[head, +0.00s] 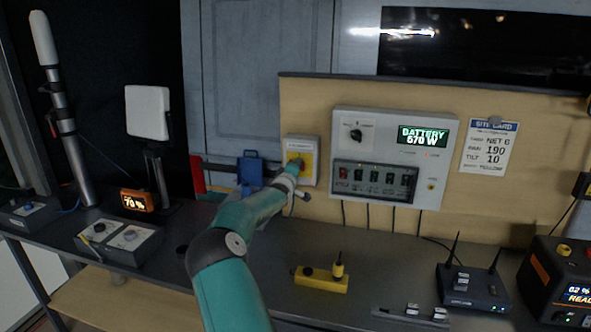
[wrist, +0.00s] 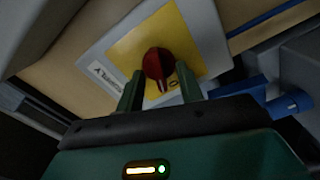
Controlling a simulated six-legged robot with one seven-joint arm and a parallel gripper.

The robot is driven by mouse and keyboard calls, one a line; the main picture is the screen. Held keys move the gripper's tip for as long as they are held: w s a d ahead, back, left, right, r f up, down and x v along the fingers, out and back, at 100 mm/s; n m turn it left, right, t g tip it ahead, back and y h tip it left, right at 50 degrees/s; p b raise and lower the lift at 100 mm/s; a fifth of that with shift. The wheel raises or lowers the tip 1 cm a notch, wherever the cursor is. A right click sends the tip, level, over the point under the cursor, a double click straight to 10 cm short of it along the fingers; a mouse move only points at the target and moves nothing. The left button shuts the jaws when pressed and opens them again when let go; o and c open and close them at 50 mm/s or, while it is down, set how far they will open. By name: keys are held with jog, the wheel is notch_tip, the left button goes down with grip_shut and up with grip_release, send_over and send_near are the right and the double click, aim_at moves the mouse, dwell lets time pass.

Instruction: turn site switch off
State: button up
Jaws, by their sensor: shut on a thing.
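The site switch is a pale wall box (head: 309,148) with a yellow face, mounted on the wood panel left of the battery unit. In the wrist view its yellow plate (wrist: 128,50) carries a red rotary knob (wrist: 158,62). My gripper (wrist: 160,88) has one finger on each side of the knob and is shut on it. In the head view my gripper (head: 296,165) reaches the box and covers most of the knob. The lettering on the box is too small to read.
The battery unit (head: 345,118), with a dial, a row of switches and a "BATTERY 670 W" display, is close right of the box. A blue object (head: 250,168) is close left. A yellow device (head: 321,279) and a black router (head: 472,287) stand on the bench.

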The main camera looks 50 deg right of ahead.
jog(key=shift+f+n, duration=0.1)
jog(key=shift+n, duration=1.9)
jog(key=shift+s, duration=0.1)
jog(key=o, duration=1)
jog(key=shift+a, duration=0.1)
jog(key=v, duration=1.3)
jog(key=shift+s+a, duration=0.15)
jog(key=shift+a, duration=0.1)
